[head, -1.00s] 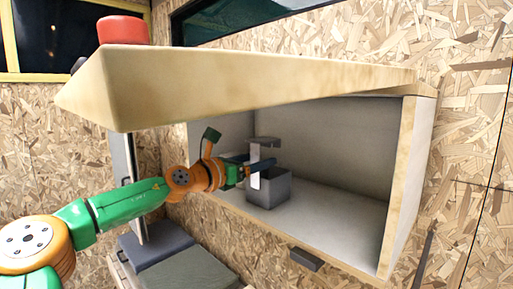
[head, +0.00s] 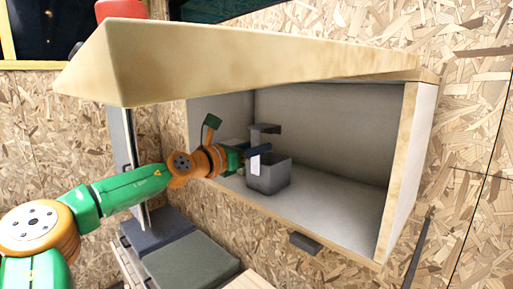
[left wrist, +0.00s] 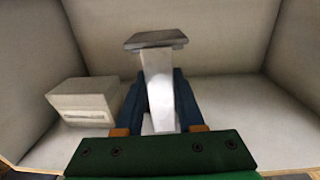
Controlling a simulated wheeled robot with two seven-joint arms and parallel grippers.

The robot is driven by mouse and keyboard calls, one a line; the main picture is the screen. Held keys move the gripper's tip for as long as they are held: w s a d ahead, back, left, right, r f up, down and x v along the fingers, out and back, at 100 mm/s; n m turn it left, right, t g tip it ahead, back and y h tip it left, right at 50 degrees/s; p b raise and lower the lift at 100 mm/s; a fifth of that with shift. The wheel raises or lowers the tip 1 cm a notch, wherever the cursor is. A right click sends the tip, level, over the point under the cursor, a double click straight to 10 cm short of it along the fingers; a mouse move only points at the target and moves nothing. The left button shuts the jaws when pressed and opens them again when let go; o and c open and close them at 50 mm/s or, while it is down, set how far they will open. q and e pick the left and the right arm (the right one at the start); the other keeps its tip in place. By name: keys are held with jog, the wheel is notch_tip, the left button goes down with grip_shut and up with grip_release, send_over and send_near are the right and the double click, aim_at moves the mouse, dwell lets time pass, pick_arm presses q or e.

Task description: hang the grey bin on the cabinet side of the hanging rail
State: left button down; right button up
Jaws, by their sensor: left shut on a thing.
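The grey bin (head: 268,178) is inside the open cabinet (head: 330,190), upright, near the cabinet's left half. A pale upright strip with a dark flat top (head: 265,128) rises at the bin. My left gripper (head: 257,153) reaches in from the left and is shut on this strip. In the left wrist view, its dark blue fingers (left wrist: 164,105) lie on both sides of the strip (left wrist: 160,85); the bin's body is not clear there. I cannot tell whether the bin touches the cabinet floor. I cannot surely make out the hanging rail. My right gripper is not in view.
A pale box (left wrist: 85,102) stands left of the fingers in the left wrist view. The raised cabinet door (head: 250,55) hangs above my arm. The cabinet floor right of the bin is clear. Grey cushions (head: 190,262) lie below.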

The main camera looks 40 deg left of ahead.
pick_arm(q)
jog(key=shift+r+p, duration=1.2)
jog(key=shift+r, duration=0.15)
jog(key=shift+f, duration=0.1)
jog(key=shift+s+b, duration=0.3)
jog(key=shift+b, duration=0.1)
jog(key=s+b, duration=1.1)
jog(key=s, duration=0.4)
jog(key=shift+s+a, duration=0.25)
jog(key=shift+a, duration=0.1)
jog(key=shift+w, duration=0.1)
